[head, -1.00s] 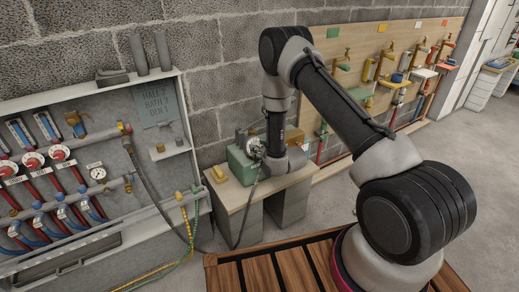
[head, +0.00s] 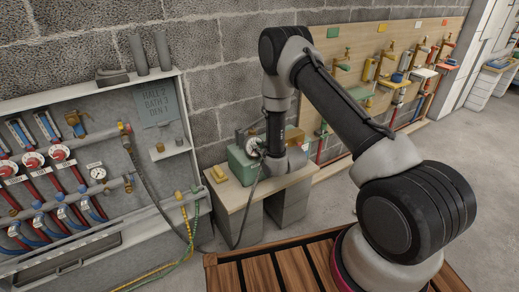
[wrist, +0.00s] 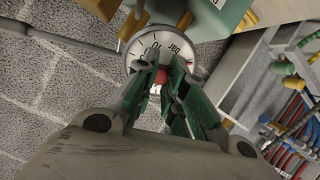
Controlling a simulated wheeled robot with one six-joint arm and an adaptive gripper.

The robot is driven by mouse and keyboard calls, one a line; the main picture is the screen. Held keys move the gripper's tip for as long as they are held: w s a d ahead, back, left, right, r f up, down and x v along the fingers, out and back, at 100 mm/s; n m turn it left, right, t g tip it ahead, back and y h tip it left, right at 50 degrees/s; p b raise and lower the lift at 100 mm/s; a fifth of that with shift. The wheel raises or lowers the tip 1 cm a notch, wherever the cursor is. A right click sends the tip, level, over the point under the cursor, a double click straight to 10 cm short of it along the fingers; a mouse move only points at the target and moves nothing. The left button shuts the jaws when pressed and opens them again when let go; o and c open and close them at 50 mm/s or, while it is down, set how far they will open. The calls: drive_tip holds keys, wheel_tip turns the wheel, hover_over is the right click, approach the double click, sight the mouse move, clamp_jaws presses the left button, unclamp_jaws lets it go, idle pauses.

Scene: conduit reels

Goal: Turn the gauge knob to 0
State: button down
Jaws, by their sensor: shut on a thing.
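The gauge has a round white dial (wrist: 146,60) with dark markings and the word "bar", seen in the wrist view. A small red knob (wrist: 161,76) sits near the dial's middle. My gripper (wrist: 163,82) has its green fingers over the dial, shut on the red knob, with one finger on each side; the fingers hide part of the scale. I cannot make out a pointer or its reading. In the head view, the gauge (head: 253,143) is small beside a green box (head: 241,166), and my wrist partly covers it.
The box stands on a small wooden-topped bench (head: 238,192) with a yellow block (head: 217,174). A dark hose runs down in front of it. A manifold cabinet (head: 60,110) stands at left, and a board with taps (head: 400,60) hangs at right.

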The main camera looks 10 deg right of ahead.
drive_tip(key=c, duration=1.4)
unclamp_jaws()
drive_tip(key=v, duration=1.2)
drive_tip(key=shift+r, duration=0.1)
